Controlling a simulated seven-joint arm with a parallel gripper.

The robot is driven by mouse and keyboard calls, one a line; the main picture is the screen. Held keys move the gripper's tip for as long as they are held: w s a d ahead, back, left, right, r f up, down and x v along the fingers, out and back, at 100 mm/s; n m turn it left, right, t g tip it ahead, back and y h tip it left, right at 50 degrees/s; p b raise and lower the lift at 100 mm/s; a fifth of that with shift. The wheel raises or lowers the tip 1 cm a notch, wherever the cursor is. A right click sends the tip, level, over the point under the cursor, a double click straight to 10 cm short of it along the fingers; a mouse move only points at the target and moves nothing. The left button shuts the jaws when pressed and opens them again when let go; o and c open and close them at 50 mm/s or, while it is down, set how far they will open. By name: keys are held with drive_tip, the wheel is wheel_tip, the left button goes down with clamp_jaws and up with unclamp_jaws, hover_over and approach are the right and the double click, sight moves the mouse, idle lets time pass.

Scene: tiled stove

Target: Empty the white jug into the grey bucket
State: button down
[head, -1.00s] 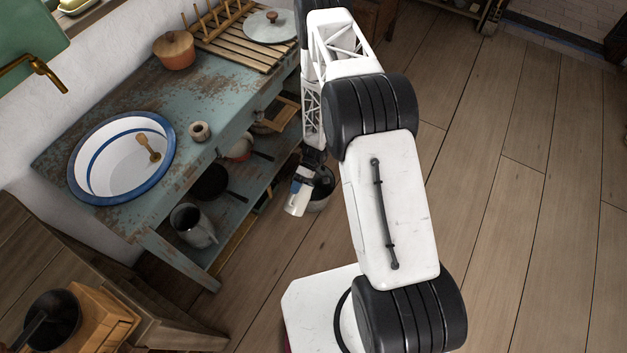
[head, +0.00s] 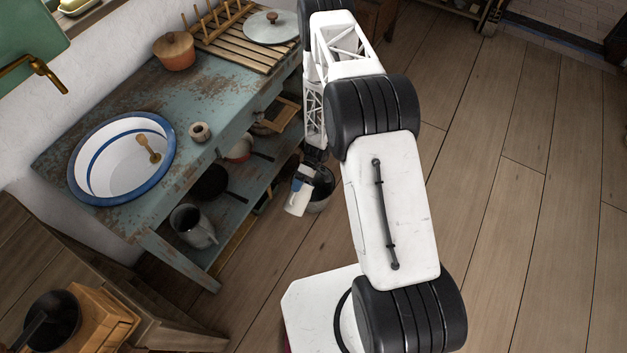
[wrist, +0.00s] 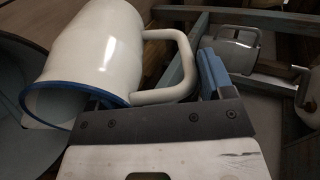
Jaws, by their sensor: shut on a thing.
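The white jug (head: 297,204) is held up at the grey bucket (head: 321,199), which stands on the floor beside the blue table. In the wrist view the jug (wrist: 100,42) lies tipped on its side, its blue-rimmed mouth toward the lower left. Part of the bucket (wrist: 16,112) shows at the left edge, beside and beyond the mouth. My gripper (head: 301,184) is shut on the jug's handle; a blue fingertip shows beside the handle in the wrist view. No stream is visible, and the jug's contents cannot be made out.
The blue table (head: 240,127) stands left of the bucket, with a grey metal jug (head: 193,226) and pans on its lower shelf. A blue-rimmed basin (head: 122,158) is on top. The wooden floor (head: 265,275) in front is clear.

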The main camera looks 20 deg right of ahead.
drive_tip(key=shift+w+d+r, duration=0.2)
drive_tip(key=shift+w+r, duration=0.05)
idle(0.4)
drive_tip(key=shift+w+d+f+g+y+b, duration=0.15)
drive_tip(key=shift+w+d+g+y+b, duration=0.4)
drive_tip(key=shift+g+y+b, duration=0.25)
idle(1.4)
